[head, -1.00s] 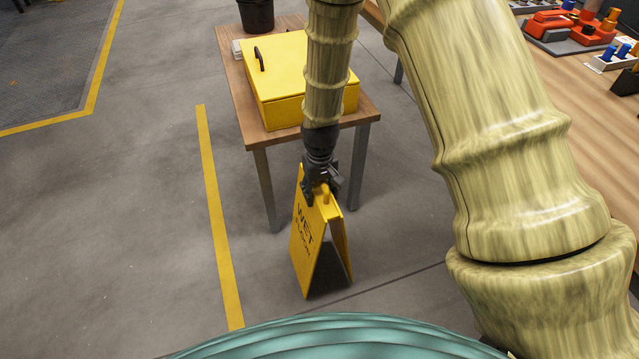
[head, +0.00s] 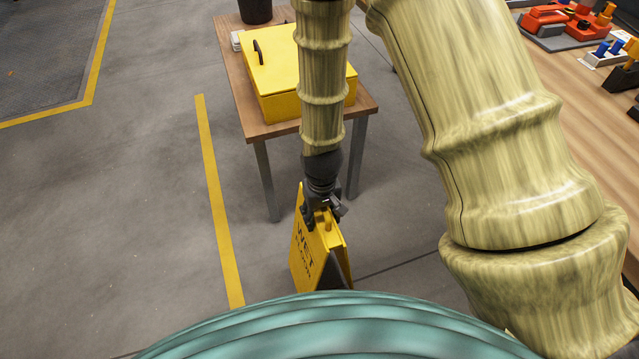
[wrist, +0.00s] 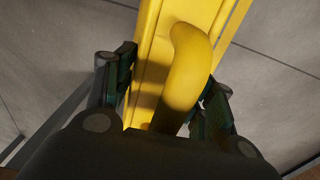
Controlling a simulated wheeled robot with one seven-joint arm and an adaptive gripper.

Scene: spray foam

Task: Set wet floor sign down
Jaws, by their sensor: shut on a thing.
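The yellow wet floor sign (head: 306,254) is a folding A-frame with dark lettering on its left face. It stands upright below my arm, in front of the small table. My gripper (head: 325,207) is shut on its top, at the handle. In the wrist view the yellow curved handle (wrist: 188,75) lies between the two dark fingers (wrist: 165,95). The lower part of the sign is hidden behind my teal body in the head view, so I cannot tell whether its feet touch the floor.
A wooden table (head: 236,84) with a yellow box (head: 280,75) and a dark bin (head: 256,10) stands just behind the sign. A workbench (head: 590,120) with tools is at the right. Grey floor (head: 120,220) left of the yellow line (head: 218,200) is clear.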

